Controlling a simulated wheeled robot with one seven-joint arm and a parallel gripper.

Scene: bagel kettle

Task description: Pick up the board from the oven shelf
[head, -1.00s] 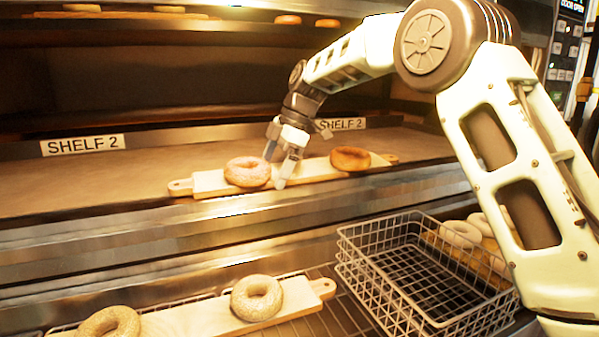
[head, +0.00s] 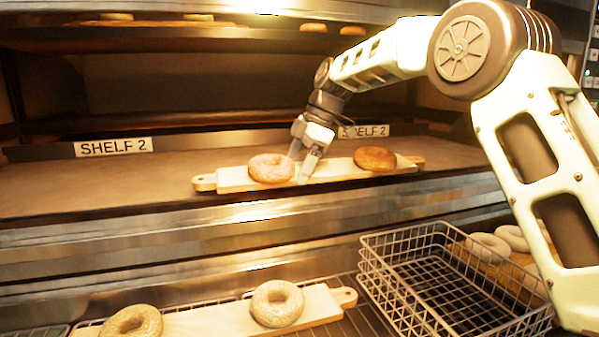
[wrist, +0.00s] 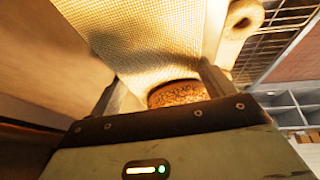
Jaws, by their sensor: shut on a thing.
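I cannot tell whether the board is clear of the shelf. In the wrist view the fingers (wrist: 165,90) flank a speckled bagel (wrist: 178,93); the grip itself is hidden there.
Below, a second board (head: 215,320) with bagels lies on a wire rack. An empty-looking wire basket (head: 440,275) stands at lower right, with more bagels (head: 488,245) behind it. An upper shelf holds several bagels (head: 313,27). Shelf 2 is bare to the board's left.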

